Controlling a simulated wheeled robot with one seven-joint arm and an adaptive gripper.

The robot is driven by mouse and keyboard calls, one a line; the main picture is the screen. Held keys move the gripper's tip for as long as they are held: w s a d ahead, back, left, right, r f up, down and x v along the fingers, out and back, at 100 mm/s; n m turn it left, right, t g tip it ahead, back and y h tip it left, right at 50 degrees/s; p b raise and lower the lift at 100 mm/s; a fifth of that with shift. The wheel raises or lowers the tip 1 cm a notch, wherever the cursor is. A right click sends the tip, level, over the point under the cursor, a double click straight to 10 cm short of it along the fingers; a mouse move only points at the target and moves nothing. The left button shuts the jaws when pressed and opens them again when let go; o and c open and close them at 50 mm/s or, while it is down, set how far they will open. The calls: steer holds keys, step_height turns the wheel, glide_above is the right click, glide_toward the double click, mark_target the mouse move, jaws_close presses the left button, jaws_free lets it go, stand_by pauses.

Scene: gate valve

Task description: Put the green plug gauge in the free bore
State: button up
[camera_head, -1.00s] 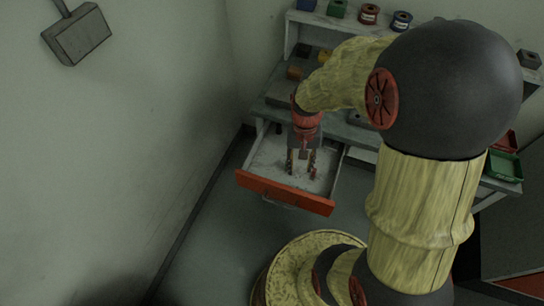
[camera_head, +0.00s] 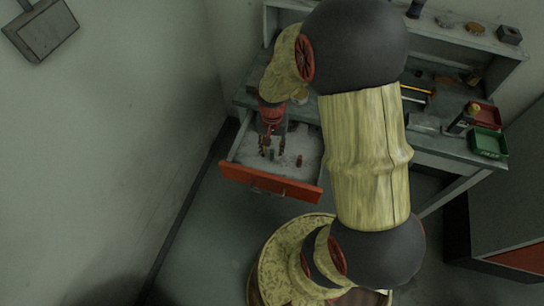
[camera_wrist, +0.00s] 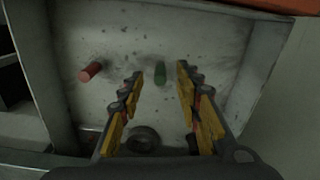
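Nothing is between the pads that I can see held. A red cylinder (camera_wrist: 91,71) lies left of the green one in the wrist view and also shows in the head view (camera_head: 299,160). I cannot make out the free bore in either view.
The drawer's orange front (camera_head: 270,183) is pulled out from the grey bench. A dark ring (camera_wrist: 143,138) lies in the drawer near my gripper. A red tray (camera_head: 484,115) and a green tray (camera_head: 488,143) sit at the bench's right end. Drawer walls stand close around.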

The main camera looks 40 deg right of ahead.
mark_target(272, 155)
step_height(272, 155, down, 3)
steer(key=shift+r, duration=0.2)
steer(key=shift+r, duration=0.1)
steer(key=c, duration=0.8)
jaws_close()
